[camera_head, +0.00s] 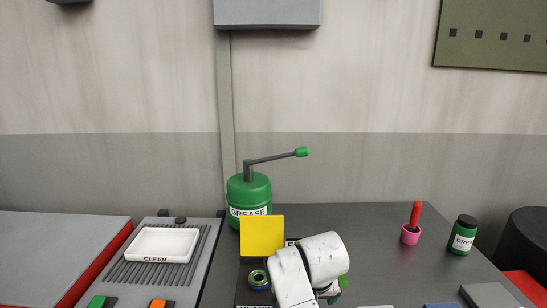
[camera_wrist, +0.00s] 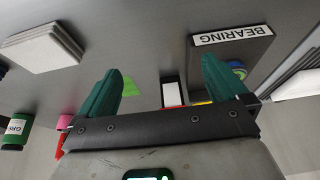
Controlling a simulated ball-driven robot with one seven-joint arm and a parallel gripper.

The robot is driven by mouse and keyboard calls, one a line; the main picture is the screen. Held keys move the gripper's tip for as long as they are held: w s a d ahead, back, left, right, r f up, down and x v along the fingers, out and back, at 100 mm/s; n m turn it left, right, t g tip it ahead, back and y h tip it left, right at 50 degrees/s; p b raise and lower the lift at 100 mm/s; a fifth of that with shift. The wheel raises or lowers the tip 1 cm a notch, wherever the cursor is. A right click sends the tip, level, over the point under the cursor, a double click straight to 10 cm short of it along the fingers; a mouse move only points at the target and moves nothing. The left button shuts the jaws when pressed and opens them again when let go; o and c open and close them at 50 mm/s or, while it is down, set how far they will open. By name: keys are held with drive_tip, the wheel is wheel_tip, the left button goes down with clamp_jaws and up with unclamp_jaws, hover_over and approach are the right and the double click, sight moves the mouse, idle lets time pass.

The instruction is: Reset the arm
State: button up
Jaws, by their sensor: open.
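My gripper (camera_wrist: 160,66) is open in the wrist view, its two green fingers spread wide. I see nothing held between them. Grey table surface and a small bright green patch (camera_wrist: 131,88) show beyond the fingers. In the head view my white arm reaches over the front middle of the table, and it mostly hides the gripper. A dark plate labelled BEARING (camera_wrist: 232,38) lies beyond the right finger in the wrist view. A green and blue ring (camera_head: 259,279) sits left of my arm in the head view, apart from it.
A green grease pump (camera_head: 248,188) stands behind a yellow panel (camera_head: 262,235). A white CLEAN tray (camera_head: 163,244) lies at left. A pink cup (camera_head: 410,235) with a red-handled tool (camera_head: 415,213) and a green jar (camera_head: 463,236) stand at right. Table between arm and cup is clear.

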drive_tip(key=s+d+f, duration=0.5)
drive_tip(key=s+d, duration=0.1)
drive_tip(key=s, duration=0.3)
drive_tip(key=s+d+f, duration=0.5)
drive_tip(key=s+d, duration=0.2)
drive_tip(key=s, duration=0.1)
drive_tip(key=s+d+f+g, duration=0.1)
drive_tip(key=s+d+f, duration=0.1)
drive_tip(key=s, duration=1)
drive_tip(key=s+d+f+g, duration=0.2)
drive_tip(key=s+d+f, duration=0.1)
drive_tip(key=s, duration=0.9)
drive_tip(key=shift+s+d+m, duration=0.3)
drive_tip(key=shift+s+d, duration=0.1)
drive_tip(key=shift+d, duration=0.2)
